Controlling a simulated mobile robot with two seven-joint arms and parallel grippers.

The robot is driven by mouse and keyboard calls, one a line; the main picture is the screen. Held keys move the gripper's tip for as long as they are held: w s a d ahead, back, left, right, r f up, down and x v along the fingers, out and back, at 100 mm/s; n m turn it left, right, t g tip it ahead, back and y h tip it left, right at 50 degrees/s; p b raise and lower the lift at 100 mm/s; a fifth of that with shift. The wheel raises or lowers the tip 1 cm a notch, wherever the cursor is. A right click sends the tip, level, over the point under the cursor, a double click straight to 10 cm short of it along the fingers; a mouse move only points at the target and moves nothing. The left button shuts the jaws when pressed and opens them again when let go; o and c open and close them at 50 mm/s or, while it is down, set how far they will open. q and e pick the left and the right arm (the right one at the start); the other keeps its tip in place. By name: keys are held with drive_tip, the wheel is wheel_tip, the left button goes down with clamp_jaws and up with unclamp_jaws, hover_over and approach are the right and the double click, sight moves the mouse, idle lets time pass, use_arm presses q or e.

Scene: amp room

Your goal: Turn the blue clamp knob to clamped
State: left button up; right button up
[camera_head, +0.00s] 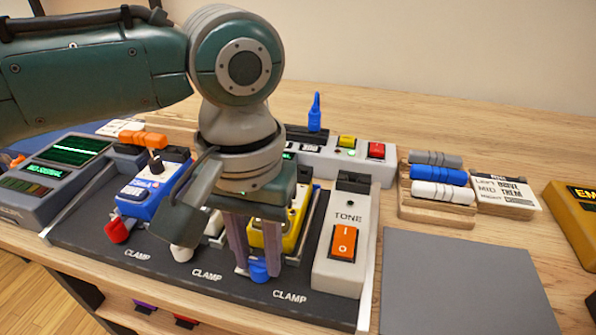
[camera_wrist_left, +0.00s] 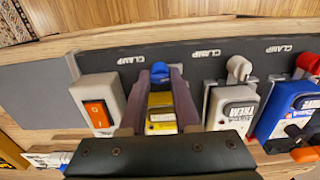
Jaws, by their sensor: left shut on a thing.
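The blue clamp knob (camera_head: 259,273) sits at the front of the yellow pedal (camera_head: 291,232), by the rightmost CLAMP label on the dark board (camera_head: 215,283). My left gripper (camera_head: 257,266) points down with one finger on each side of the knob and is shut on it. In the left wrist view the blue knob (camera_wrist_left: 160,71) shows between the tips of my left gripper (camera_wrist_left: 160,80), with the yellow pedal (camera_wrist_left: 161,110) behind it. My arm hides part of the pedals in the head view. My right gripper is not in view.
A white knob (camera_head: 182,253) and a red knob (camera_head: 117,231) are to the left, by other CLAMP labels. A TONE box (camera_head: 345,215) with an orange switch stands close on the right. A wooden rack (camera_head: 436,207) holds coloured cylinders. A grey mat (camera_head: 460,280) is bare.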

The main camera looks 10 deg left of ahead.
use_arm(q)
drive_tip(key=shift+r, duration=0.1)
clamp_jaws()
drive_tip(key=shift+m+p, duration=0.5)
drive_tip(key=shift+p, duration=0.1)
drive_tip(key=shift+r+m+p, duration=0.15)
drive_tip(key=shift+m+p, duration=0.75)
drive_tip(key=shift+m, duration=0.2)
drive_tip(key=m+p, duration=0.2)
drive_tip(key=m, duration=0.2)
drive_tip(key=shift+m, duration=0.3)
drive_tip(key=m+p, duration=0.1)
drive_tip(key=m, duration=0.3)
drive_tip(key=shift+m, duration=0.3)
drive_tip(key=m, duration=0.5)
drive_tip(key=shift+f+p, duration=0.2)
drive_tip(key=shift+p, duration=0.15)
drive_tip(key=shift+m, duration=0.4)
drive_tip(key=o, duration=0.9)
unclamp_jaws()
